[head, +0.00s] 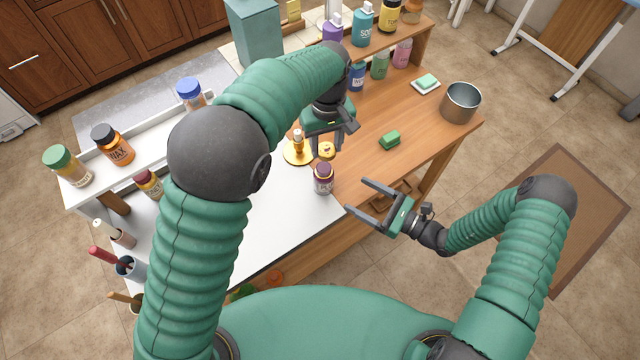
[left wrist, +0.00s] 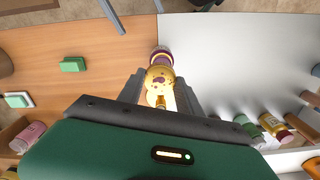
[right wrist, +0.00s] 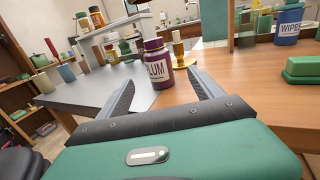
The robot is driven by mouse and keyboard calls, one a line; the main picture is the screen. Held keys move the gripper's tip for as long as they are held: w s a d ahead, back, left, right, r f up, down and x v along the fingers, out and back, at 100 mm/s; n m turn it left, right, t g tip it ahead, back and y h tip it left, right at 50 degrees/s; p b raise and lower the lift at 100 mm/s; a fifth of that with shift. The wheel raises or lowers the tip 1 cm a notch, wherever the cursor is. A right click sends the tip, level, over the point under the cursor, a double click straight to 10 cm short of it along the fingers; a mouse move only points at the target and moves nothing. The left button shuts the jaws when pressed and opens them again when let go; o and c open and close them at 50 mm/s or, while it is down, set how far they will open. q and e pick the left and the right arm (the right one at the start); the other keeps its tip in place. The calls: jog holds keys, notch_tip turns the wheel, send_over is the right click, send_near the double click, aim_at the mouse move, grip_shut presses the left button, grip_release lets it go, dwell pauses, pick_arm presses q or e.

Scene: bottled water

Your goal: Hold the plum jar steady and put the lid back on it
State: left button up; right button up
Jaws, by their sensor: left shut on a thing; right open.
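The plum jar (head: 323,180) stands upright on the white tabletop near the wood seam, with a dark purple top. In the right wrist view the jar (right wrist: 156,70) shows its LUM lettering ahead of the fingertips. My left gripper (head: 325,148) is shut on a small yellow lid-like piece (head: 327,151), just behind the jar and above the table. The piece also shows between the fingers in the left wrist view (left wrist: 158,76), with dark marks and a knob. My right gripper (head: 356,195) is open and empty, right of the jar, its fingers pointing at it without touching.
A gold-based stand with a short post (head: 297,150) is close behind and left of the jar. A green sponge (head: 389,140) and a metal pot (head: 461,102) are on the wood to the right. Bottles line the left shelf (head: 160,140).

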pick_arm(q)
jog(key=shift+w+a+f, duration=0.15)
jog(key=shift+w+a, duration=0.1)
pick_arm(e)
jog(key=shift+w+a+f, duration=0.1)
jog(key=shift+w+a, duration=0.1)
jog(key=shift+a, duration=0.15)
pick_arm(q)
jog(key=shift+s, duration=0.15)
pick_arm(e)
jog(key=x, duration=1.1)
jog(key=shift+a, duration=0.45)
grip_shut()
pick_arm(q)
send_over(324, 167)
jog(key=shift+f, duration=2.4)
